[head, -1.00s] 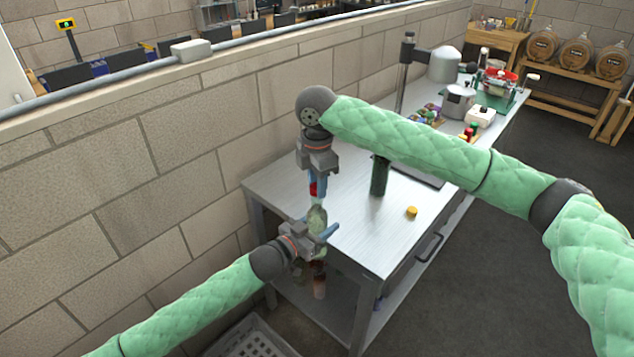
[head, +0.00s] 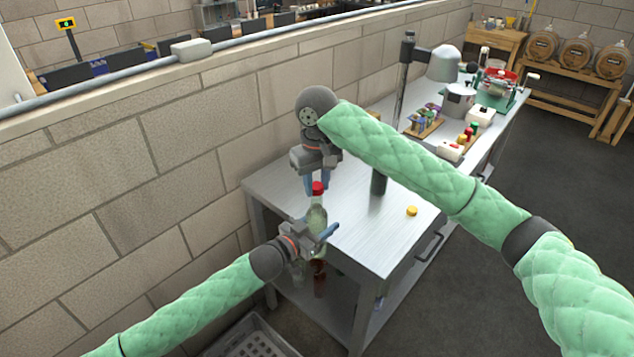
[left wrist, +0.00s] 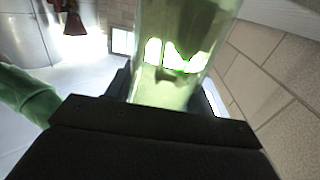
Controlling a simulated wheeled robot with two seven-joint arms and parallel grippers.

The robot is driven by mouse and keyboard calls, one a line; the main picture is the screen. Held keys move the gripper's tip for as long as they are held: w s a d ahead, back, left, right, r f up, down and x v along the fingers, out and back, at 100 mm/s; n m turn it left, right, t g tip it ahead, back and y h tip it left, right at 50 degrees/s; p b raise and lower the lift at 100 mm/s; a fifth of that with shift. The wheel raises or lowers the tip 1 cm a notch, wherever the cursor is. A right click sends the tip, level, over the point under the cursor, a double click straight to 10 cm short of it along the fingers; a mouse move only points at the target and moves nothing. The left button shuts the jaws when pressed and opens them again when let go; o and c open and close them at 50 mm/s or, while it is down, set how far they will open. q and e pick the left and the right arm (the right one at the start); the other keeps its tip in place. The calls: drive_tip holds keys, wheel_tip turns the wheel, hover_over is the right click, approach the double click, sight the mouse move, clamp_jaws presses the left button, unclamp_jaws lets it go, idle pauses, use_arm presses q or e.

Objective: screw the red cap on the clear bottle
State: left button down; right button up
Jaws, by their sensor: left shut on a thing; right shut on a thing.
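The clear bottle (head: 317,217), pale green and see-through, stands roughly upright just off the near left corner of the bench. My left gripper (head: 322,236) is shut around its body. In the left wrist view the bottle (left wrist: 185,45) rises from between the dark jaws. The red cap (head: 317,188) is at the top of the bottle's neck, in line with it. I cannot tell whether the cap's thread is engaged with the neck.
A yellow cap (head: 411,211) lies on the metal bench (head: 345,238). A dark green bottle (head: 379,182) stands behind it, partly hidden by my right arm. A grey crate (head: 250,340) is on the floor below. The stone wall (head: 150,200) is close on the left.

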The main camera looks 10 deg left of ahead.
drive_tip(key=m, duration=0.7)
drive_tip(key=shift+w, duration=0.1)
drive_tip(key=m, duration=0.6)
drive_tip(key=shift+m, duration=0.3)
drive_tip(key=o, duration=1.1)
drive_tip(key=shift+r, duration=0.1)
drive_tip(key=shift+r, duration=2.15)
drive_tip(key=shift+c, duration=0.4)
